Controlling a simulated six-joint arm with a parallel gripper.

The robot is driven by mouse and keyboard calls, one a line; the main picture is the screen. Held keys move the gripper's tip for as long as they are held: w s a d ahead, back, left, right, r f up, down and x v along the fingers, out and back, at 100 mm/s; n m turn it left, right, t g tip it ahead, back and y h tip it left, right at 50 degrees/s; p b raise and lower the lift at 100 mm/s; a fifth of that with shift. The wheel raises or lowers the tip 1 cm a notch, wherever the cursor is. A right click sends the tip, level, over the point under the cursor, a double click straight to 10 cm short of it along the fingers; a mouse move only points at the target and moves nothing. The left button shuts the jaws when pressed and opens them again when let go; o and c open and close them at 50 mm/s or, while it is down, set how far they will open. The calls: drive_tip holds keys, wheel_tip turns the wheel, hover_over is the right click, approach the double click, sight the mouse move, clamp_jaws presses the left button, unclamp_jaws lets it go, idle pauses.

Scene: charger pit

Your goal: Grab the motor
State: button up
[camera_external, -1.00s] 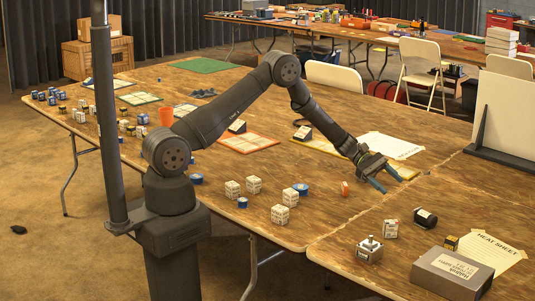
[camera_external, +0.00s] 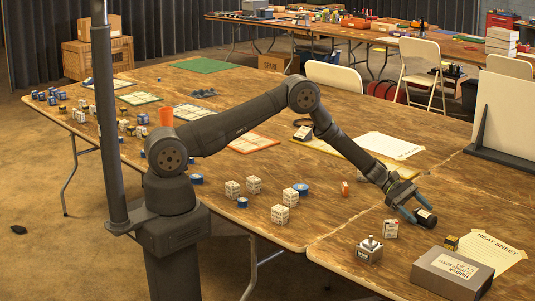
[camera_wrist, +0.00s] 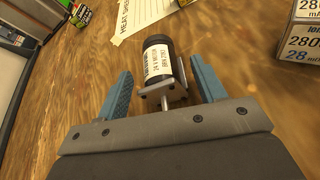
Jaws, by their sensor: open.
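The motor (camera_wrist: 158,62) is a black cylinder with a white label, a metal face plate and a shaft, lying on the wooden table. In the wrist view it lies between the two blue fingers, its shaft pointing toward the palm. My gripper (camera_wrist: 162,85) is open, with a gap on each side of the motor. In the external view my gripper (camera_external: 418,217) is low over the table at the motor (camera_external: 427,218), whose near part is hidden by the fingers.
A small white labelled box (camera_external: 390,229) stands just left of the motor. A metal block with a knob (camera_external: 369,250), a grey box (camera_external: 450,273), a small yellow-black box (camera_external: 451,243) and the heat sheet (camera_external: 485,250) lie around.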

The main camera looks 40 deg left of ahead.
drive_tip(key=shift+x, duration=1.1)
drive_tip(key=c, duration=1.2)
